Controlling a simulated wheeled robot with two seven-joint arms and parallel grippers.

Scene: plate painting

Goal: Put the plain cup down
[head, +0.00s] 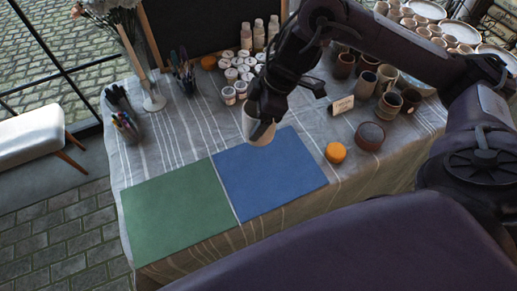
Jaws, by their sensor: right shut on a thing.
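The plain white cup (251,129) is in my right gripper (262,121), which is shut on it. The cup shows over the far edge of the blue mat (275,181), tilted a little; whether it touches the table below cannot be told. The fingers hide part of the cup. A green mat (178,214) lies left of the blue one. Both mats are bare. My left gripper is not in view.
An orange (336,152) and a dark round bowl (369,136) sit right of the blue mat. A small sign (341,105) and several cups (366,84) stand behind them. Several white paint pots (229,95), bottles (259,34) and pen holders (126,125) stand farther back.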

